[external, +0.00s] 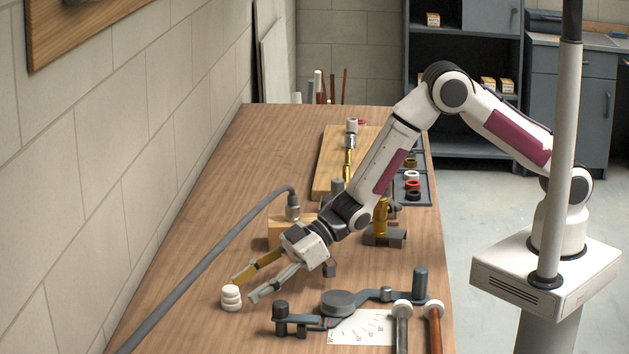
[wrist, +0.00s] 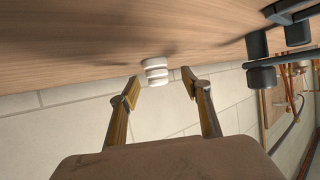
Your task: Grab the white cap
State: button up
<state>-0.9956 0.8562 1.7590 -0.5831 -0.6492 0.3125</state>
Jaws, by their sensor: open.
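The white cap (external: 231,297), a small stepped white piece, stands on the wooden bench at the left, near the wall side. My gripper (external: 245,288) is open, its two fingers spread and pointing at the cap from the right. The fingertips are close to the cap, and nothing is held. In the wrist view the cap (wrist: 156,71) shows just beyond the gap between the open fingertips (wrist: 161,86). I cannot tell whether a fingertip touches it.
A pipe bender (external: 339,303) lies on the bench to the right of the cap, near a white angle sheet (external: 362,328) and white-ended pipes (external: 402,325). A grey hose (external: 207,268) runs behind the cap. A tray (external: 427,187) of coloured rings is farther back.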

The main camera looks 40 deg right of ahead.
aim_at(231, 295)
jog(key=shift+a, duration=0.15)
jog(key=shift+w+x, duration=0.15)
jog(key=shift+x, duration=0.6)
jog(key=shift+w+x, duration=0.2)
jog(key=shift+x, duration=1.45)
jog(key=shift+r, duration=0.1)
jog(key=c, duration=1)
